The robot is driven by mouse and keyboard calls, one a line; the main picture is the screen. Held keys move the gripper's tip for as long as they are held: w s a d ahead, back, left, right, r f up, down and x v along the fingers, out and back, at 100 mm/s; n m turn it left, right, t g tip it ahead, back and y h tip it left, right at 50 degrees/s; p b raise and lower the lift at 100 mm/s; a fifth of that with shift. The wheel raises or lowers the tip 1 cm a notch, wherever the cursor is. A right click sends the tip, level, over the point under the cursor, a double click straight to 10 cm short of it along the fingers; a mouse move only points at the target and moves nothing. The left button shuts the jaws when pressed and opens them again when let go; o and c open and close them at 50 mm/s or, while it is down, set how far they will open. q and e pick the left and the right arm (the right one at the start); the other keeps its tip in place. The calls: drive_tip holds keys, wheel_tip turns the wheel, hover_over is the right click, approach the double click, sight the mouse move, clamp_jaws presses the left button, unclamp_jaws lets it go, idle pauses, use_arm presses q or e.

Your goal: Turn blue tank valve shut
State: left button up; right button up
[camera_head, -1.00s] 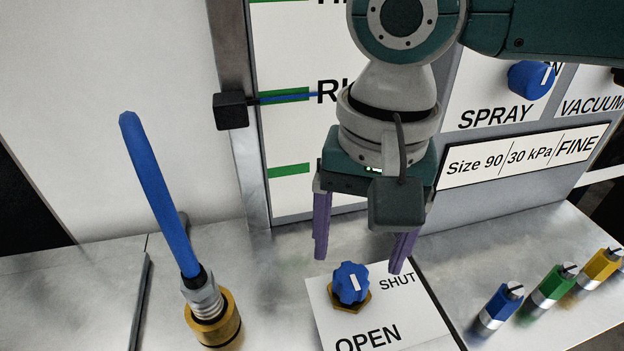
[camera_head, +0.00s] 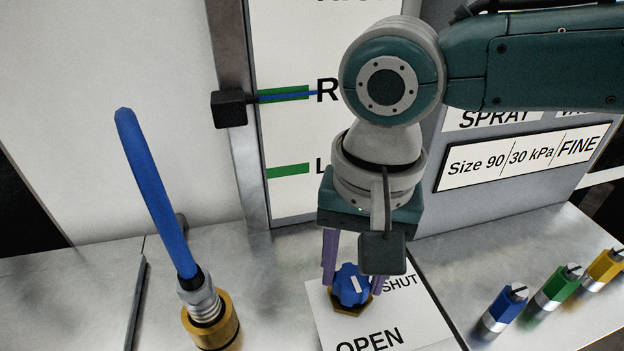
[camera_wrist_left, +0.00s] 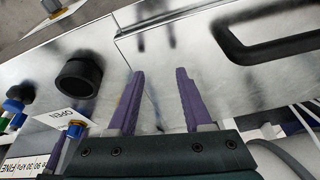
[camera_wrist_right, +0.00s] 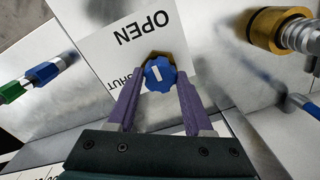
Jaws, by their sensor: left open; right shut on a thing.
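The blue valve knob (camera_head: 351,286) has a white line on it and a brass base. It stands on a white plate (camera_head: 335,322) marked SHUT at the right and OPEN at the front. My right gripper (camera_head: 353,290) points down with its purple fingers on either side of the knob, shut on it. The right wrist view shows the knob (camera_wrist_right: 160,75) between the fingertips. The white line leans a little off upright in the head view. My left gripper (camera_wrist_left: 160,73) is open and empty; it shows only in its own wrist view, where the knob (camera_wrist_left: 75,130) is at lower left.
A blue hose (camera_head: 155,195) rises from a brass fitting (camera_head: 212,322) left of the plate. Blue (camera_head: 504,307), green (camera_head: 557,288) and yellow (camera_head: 604,269) connectors stand at the right. A panel with SPRAY lettering (camera_head: 495,118) is behind. A black cylinder (camera_wrist_left: 78,77) and dark handle (camera_wrist_left: 270,45) are near my left gripper.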

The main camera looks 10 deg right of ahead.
clamp_jaws()
use_arm(q)
drive_tip(key=shift+r+p, duration=0.7)
use_arm(e)
drive_tip(key=shift+r, duration=0.2)
drive_tip(key=n+p, duration=0.3)
drive_tip(key=p, duration=0.1)
drive_tip(key=shift+r, duration=0.1)
drive_tip(key=shift+n+p, duration=0.4)
drive_tip(key=n, duration=0.2)
drive_tip(key=shift+f+n, duration=0.25)
drive_tip(key=shift+n, duration=0.15)
drive_tip(key=n, duration=0.4)
drive_tip(key=shift+n+p, duration=0.3)
drive_tip(key=shift+p, duration=0.1)
drive_tip(key=n, duration=0.3)
drive_tip(key=shift+w, duration=0.1)
use_arm(q)
drive_tip(key=shift+d+r, duration=0.15)
drive_tip(key=shift+r, duration=2.7)
use_arm(e)
drive_tip(key=shift+n+g, duration=0.3)
drive_tip(key=shift+n, duration=1.6)
